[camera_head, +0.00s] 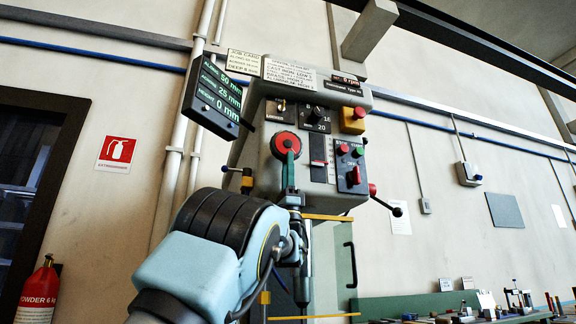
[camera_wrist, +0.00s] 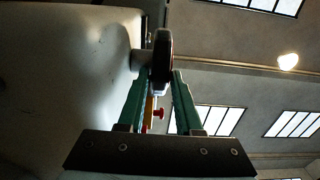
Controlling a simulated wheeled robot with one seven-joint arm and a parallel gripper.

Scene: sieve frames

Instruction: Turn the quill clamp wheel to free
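The clamp wheel (camera_head: 283,141), with a red face and black rim, is on the front of the grey drill head, left of centre. In the wrist view the wheel (camera_wrist: 161,50) shows edge-on, on a short light shaft from the machine body. My gripper (camera_head: 290,168) reaches up from below, one green finger overlapping the lower red face. In the wrist view my gripper (camera_wrist: 159,82) has its fingers apart, on either side of the wheel's lower rim. A gap shows at the left finger; contact at the right one is unclear.
Right of the wheel are a dial plate (camera_head: 317,116), a yellow box with a red button (camera_head: 353,120) and a switch panel (camera_head: 350,166). A display (camera_head: 213,97) hangs at upper left. A workbench (camera_head: 400,304) stands behind.

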